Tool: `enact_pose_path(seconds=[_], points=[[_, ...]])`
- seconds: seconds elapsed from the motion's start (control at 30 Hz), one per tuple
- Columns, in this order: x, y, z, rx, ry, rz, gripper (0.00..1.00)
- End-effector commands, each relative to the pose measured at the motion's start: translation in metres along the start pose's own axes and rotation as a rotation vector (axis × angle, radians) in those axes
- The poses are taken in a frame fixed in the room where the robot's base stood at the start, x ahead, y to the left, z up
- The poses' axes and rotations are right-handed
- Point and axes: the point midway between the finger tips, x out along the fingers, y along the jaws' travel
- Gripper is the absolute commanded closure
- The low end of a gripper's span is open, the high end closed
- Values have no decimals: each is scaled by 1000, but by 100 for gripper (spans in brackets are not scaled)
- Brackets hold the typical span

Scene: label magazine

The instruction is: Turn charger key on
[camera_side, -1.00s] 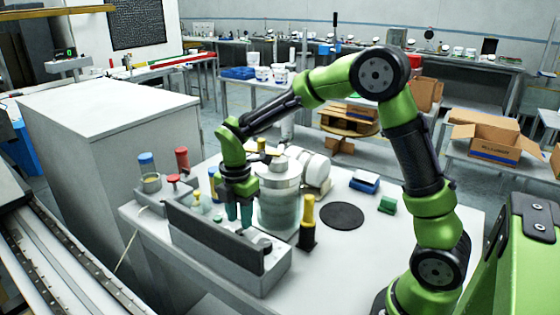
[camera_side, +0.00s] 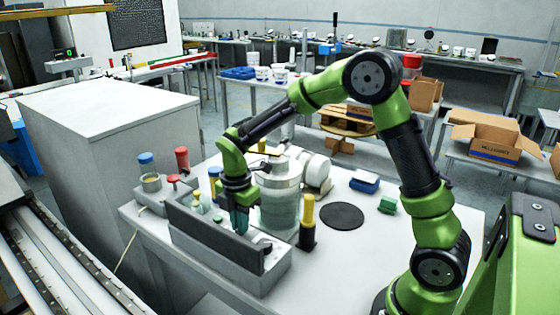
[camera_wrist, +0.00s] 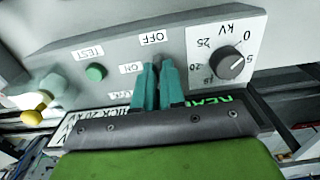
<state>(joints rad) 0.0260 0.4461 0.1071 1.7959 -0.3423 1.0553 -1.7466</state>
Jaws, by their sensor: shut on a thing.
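The charger (camera_side: 215,240) is a long grey box at the front of the white table. In the wrist view, its tilted grey panel (camera_wrist: 120,50) carries an OFF label (camera_wrist: 152,38) and an ON label (camera_wrist: 131,69). My gripper (camera_wrist: 158,72), with teal fingers, is shut on the small key (camera_wrist: 157,58) beside these labels. The fingers hide most of the key, so its exact angle cannot be told. My gripper also shows in the side view (camera_side: 239,222), low over the charger.
The panel also holds a green TEST button (camera_wrist: 96,72) and a black kV dial (camera_wrist: 230,64). A large glass jar (camera_side: 280,205) stands close behind the gripper. A yellow-topped black post (camera_side: 307,222) stands to the right. Table space by the black disc (camera_side: 342,216) is clear.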

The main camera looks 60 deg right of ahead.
Motion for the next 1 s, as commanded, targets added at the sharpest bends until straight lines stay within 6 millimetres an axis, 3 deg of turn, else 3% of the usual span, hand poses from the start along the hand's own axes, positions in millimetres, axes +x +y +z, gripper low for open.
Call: enact_pose_path(seconds=[0.37, 1.0], points=[[0, 0, 0, 125, 0, 1, 100], [0, 0, 0, 706, 0, 1, 100]])
